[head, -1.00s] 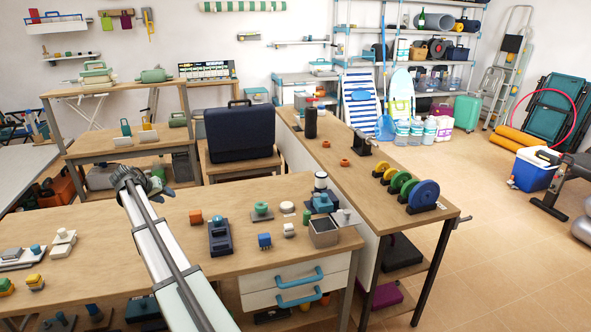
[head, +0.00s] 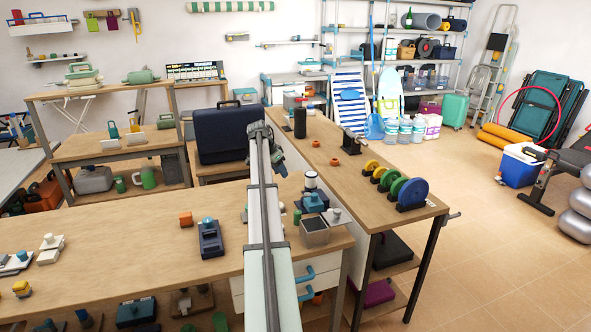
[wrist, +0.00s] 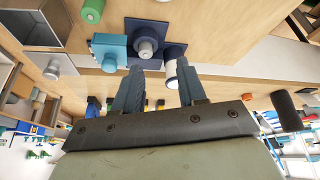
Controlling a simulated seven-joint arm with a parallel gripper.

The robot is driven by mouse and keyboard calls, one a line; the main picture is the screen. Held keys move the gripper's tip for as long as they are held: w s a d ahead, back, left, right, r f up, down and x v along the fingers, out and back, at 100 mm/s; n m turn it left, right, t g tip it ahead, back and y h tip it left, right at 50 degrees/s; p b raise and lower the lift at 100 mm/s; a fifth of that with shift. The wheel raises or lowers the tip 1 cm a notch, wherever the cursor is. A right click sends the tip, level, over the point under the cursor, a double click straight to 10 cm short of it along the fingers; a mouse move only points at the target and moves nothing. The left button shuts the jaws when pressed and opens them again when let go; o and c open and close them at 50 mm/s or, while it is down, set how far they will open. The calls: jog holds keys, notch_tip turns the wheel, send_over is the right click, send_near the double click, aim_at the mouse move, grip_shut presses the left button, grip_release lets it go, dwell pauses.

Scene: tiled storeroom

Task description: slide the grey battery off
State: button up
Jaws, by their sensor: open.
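My gripper (head: 280,167) is over the right part of the wooden workbench. The wrist view shows its two fingers (wrist: 160,66) apart with nothing held between them. In the head view the teal block (head: 313,203) and white cylinder (head: 310,181) stand near the bench's right end. A grey knobbed piece (head: 338,216) lies beside them. I cannot tell which grey part is the battery.
A grey open bin (head: 314,236) stands at the bench's right front corner. A green cylinder (head: 297,217) is left of it. A navy device (head: 210,240) and an orange block (head: 186,218) sit further left. Coloured discs (head: 408,193) stand on the side bench.

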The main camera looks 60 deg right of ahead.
jog(key=m, duration=0.2)
send_near(307, 194)
jog(key=shift+y, duration=0.4)
jog(key=x, duration=0.8)
jog(key=shift+s+d+f, duration=0.1)
jog(key=shift+d, duration=0.4)
jog(key=shift+c, duration=0.4)
grip_shut()
jog(key=shift+r, duration=3)
